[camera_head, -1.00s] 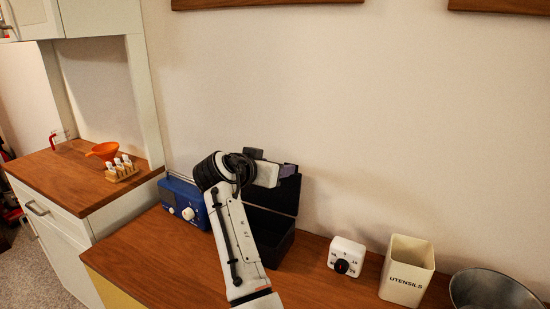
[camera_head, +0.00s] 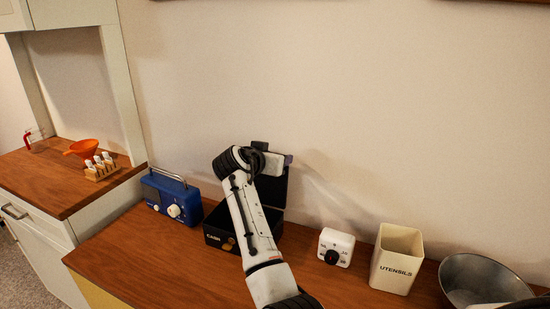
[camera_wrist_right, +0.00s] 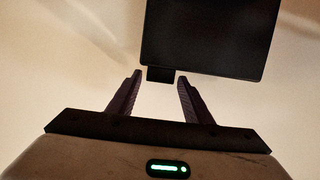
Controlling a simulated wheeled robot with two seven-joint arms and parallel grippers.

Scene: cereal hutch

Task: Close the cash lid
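The black cash box (camera_head: 216,238) stands on the wooden counter, with "CASH" lettered on its front. Its lid (camera_head: 279,189) stands up open at the back, partly hidden behind my right arm. My right gripper (camera_head: 275,154) is at the lid's upper edge, high above the box. In the right wrist view the dark lid (camera_wrist_right: 208,38) fills the upper right, and a small tab on its edge shows between the fingertips. The right gripper's fingers (camera_wrist_right: 160,80) are apart with nothing held between them. I cannot tell whether they touch the lid.
A blue radio (camera_head: 170,198) stands close left of the box. A white timer (camera_head: 336,247), a cream utensils canister (camera_head: 397,260) and a metal bowl (camera_head: 484,283) stand to the right. A wall is behind. A side counter (camera_head: 60,190) holds an orange funnel (camera_head: 82,147) and a small rack (camera_head: 102,170).

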